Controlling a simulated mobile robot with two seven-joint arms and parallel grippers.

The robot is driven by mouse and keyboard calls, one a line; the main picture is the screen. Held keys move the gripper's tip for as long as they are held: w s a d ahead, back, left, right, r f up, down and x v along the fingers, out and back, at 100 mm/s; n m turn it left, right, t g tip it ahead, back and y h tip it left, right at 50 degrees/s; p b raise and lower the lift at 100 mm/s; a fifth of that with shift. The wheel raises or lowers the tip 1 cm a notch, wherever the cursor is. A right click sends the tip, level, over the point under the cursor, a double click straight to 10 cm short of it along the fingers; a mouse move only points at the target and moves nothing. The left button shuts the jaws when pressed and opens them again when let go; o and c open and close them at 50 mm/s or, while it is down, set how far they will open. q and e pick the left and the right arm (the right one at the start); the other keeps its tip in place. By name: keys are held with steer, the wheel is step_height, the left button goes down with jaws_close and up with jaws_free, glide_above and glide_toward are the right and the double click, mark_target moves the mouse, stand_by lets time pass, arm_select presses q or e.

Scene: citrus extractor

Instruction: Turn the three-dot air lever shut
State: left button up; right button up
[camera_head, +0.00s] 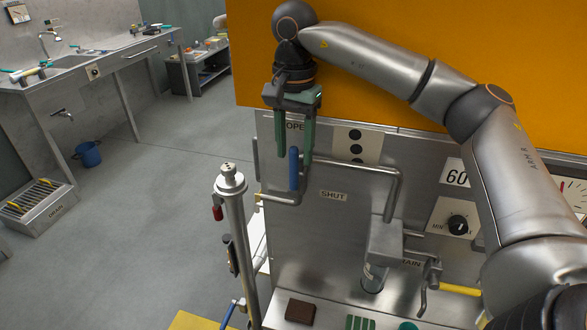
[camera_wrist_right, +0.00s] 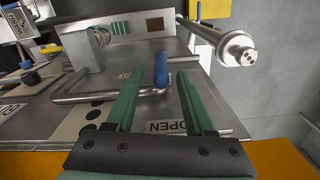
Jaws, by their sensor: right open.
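The air lever (camera_head: 294,170) has a blue handle on a pipe at the machine's left edge. It stands upright, pointing toward the OPEN label (camera_head: 296,126); the SHUT label (camera_head: 333,196) is lower right. A plate with three black dots (camera_head: 372,146) is right of the lever. My right gripper (camera_head: 295,150) is open above the lever, its green fingers pointing down. In the right wrist view the blue handle (camera_wrist_right: 160,70) shows between and just past the fingertips (camera_wrist_right: 160,80); I cannot tell whether they touch it. My left gripper is not in view.
A steel post (camera_head: 235,225) with a three-dotted cap stands left of the lever. A bent steel pipe (camera_head: 398,190), a spout and a dial knob (camera_head: 458,225) are to the right. An orange panel (camera_head: 400,70) rises above. Open floor (camera_head: 150,220) lies left.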

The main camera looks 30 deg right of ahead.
mark_target(294, 187)
steer(key=shift+f, duration=2.4)
jaws_close()
